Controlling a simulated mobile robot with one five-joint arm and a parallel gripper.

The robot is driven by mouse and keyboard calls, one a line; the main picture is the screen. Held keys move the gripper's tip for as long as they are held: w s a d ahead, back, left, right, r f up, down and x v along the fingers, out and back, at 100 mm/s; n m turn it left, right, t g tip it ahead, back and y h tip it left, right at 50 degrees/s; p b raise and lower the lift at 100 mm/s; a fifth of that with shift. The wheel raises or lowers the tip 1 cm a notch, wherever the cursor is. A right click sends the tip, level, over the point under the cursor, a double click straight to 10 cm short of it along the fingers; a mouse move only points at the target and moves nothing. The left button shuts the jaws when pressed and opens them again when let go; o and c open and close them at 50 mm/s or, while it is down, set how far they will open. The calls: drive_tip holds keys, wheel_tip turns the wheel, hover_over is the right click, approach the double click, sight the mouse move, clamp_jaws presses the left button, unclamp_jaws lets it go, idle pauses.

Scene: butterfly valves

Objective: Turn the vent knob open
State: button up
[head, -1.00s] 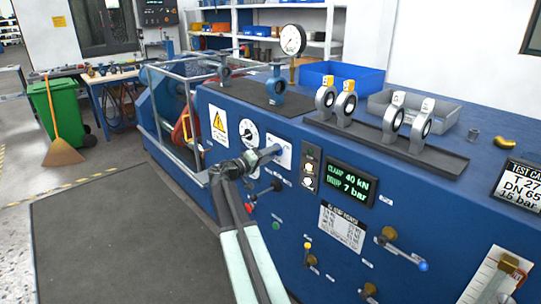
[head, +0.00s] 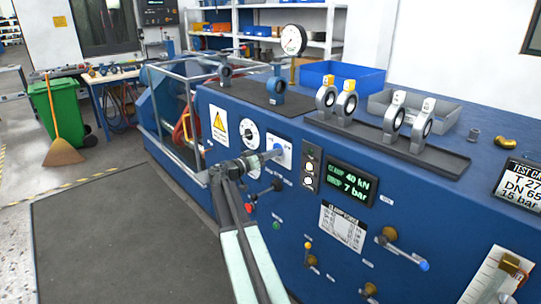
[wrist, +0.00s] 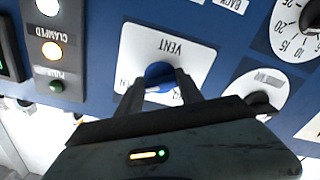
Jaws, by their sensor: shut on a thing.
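The vent knob (wrist: 160,75) is a round blue knob on a white plate (wrist: 195,45) marked VENT, which appears upside down in the wrist view. My gripper (wrist: 161,90) is shut on the knob, with one dark finger on each side of it. The fingers hide part of the knob's sides and the lower lettering on the plate. In the head view my gripper (head: 268,156) reaches to the white vent plate (head: 285,155) on the front of the blue bench, and the knob is mostly hidden there.
A black knob (wrist: 262,105) and a numbered dial (wrist: 297,25) sit close by. A lamp strip (head: 310,168) and a green-lettered display (head: 348,184) are to the right. A red-tipped lever (head: 265,193) is just below my gripper. The dark floor mat (head: 115,235) is clear.

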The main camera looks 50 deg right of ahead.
idle(0.3)
drive_tip(key=o, duration=1.4)
drive_tip(key=shift+d, duration=0.1)
drive_tip(key=a, duration=0.8)
drive_tip(key=shift+w, duration=0.3)
